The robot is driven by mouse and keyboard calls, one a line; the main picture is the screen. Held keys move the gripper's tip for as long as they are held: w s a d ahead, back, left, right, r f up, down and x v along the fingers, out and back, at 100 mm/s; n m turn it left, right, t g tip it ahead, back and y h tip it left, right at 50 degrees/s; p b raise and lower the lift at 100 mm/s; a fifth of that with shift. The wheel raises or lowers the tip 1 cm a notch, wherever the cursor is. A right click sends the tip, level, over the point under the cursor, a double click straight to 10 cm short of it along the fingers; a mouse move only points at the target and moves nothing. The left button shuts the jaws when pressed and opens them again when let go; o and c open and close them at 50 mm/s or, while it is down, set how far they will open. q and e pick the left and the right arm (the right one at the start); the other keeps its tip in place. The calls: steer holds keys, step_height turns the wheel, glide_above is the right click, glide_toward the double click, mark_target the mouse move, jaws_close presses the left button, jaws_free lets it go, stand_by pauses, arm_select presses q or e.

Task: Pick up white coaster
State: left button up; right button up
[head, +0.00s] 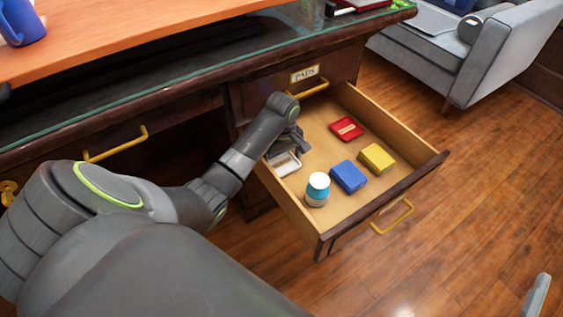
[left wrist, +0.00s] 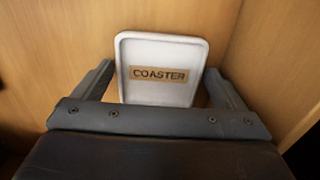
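The white coaster (head: 286,163) is in the open drawer, at its left side near the back. In the left wrist view the white coaster (left wrist: 160,95) is a square tray with a raised rim and a tan "COASTER" label. My left gripper (head: 290,146) reaches down into the drawer over it and partly covers it. In the left wrist view the left gripper (left wrist: 158,72) is open, with one finger on each side of the coaster. A gap shows at the left finger; the right fingertip is very near or at the coaster's right edge.
The wooden drawer (head: 332,231) also holds a red box (head: 347,129), a yellow box (head: 377,158), a blue box (head: 348,177) and a blue-and-white cylinder (head: 317,190). The desk (head: 180,97) overhangs behind. A grey piece, perhaps my right gripper, shows at the lower right edge.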

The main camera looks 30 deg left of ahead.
arm_select(q)
steer(key=c, duration=0.7)
steer(key=shift+r, duration=0.1)
steer(key=shift+c, duration=0.2)
